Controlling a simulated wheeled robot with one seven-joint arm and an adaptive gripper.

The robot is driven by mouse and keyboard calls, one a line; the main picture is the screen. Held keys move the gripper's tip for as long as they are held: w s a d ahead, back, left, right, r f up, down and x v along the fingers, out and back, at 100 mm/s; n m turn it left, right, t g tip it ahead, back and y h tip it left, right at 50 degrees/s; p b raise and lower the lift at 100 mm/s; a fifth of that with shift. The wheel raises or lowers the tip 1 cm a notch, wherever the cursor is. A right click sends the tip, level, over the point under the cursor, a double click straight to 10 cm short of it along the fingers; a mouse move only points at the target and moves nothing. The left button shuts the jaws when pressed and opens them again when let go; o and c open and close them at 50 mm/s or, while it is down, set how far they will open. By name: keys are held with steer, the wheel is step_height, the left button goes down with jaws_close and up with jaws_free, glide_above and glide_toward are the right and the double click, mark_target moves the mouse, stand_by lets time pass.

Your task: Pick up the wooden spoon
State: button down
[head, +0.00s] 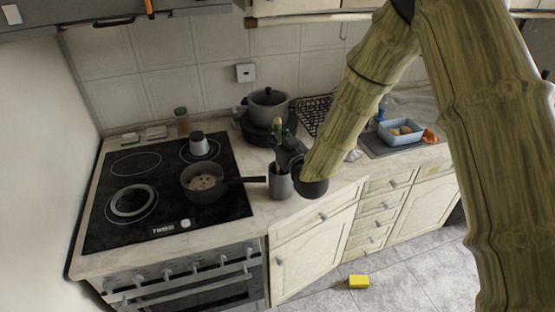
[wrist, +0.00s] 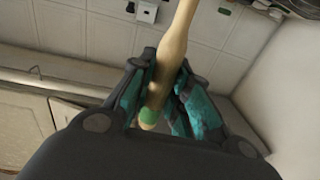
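The wooden spoon shows in the wrist view as a pale handle (wrist: 176,40) with a green band near its rounded end. The handle passes between the teal-padded fingers of my gripper (wrist: 166,85), which are drawn in close around it; a narrow gap on the right side is hard to judge. In the head view the spoon's green-banded end (head: 277,124) points up beside my gripper (head: 284,150), above the grey utensil holder (head: 279,184) on the counter. The spoon's lower part is hidden there, so I cannot tell whether it is inside the holder.
A saucepan (head: 204,184) stands on the black hob (head: 110,215), its handle pointing at the holder. A lidded pot (head: 268,104) stands behind my gripper. A blue basin (head: 401,131) is at the sink, right. A yellow block (head: 358,282) lies on the floor.

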steer(key=shift+r, duration=0.1)
stand_by(0.3)
step_height(320, 180, up, 18)
steer(key=b, duration=0.5)
stand_by(0.3)
steer(key=c, duration=2)
jaws_free()
jaws_close()
steer(key=shift+a, duration=0.1)
